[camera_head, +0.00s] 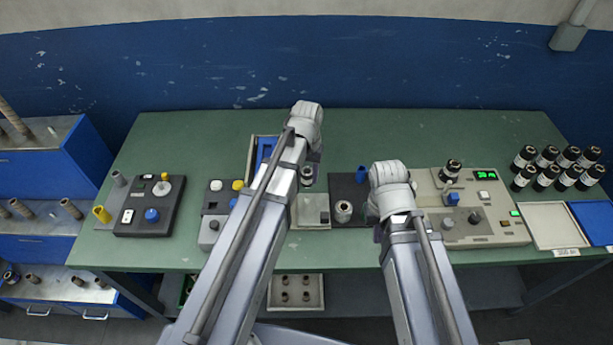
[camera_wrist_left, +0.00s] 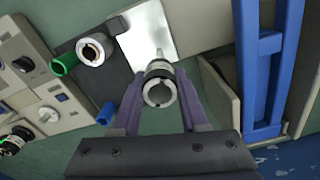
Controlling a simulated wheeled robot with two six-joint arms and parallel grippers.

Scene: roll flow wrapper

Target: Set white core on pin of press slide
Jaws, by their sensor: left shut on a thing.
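My left gripper (camera_head: 308,172) is shut on the white core. In the left wrist view the core (camera_wrist_left: 160,91) is a short ring with a pale end face and a dark band, between the purple fingers (camera_wrist_left: 160,105). The press slide is a pale metal plate (camera_head: 313,212), also in the left wrist view (camera_wrist_left: 148,28). Its thin pin (camera_wrist_left: 159,54) shows just past the core's edge. The core looks apart from the pin; its height above the plate is unclear. My right gripper (camera_head: 379,230) is by the dark plate; its fingers are mostly hidden.
A dark plate (camera_head: 351,190) beside the slide holds a pale-ended roll (camera_head: 343,211) and a blue tube (camera_head: 361,174). A blue-framed bin (camera_wrist_left: 265,75) stands close by. Control boxes (camera_head: 470,215) are at right.

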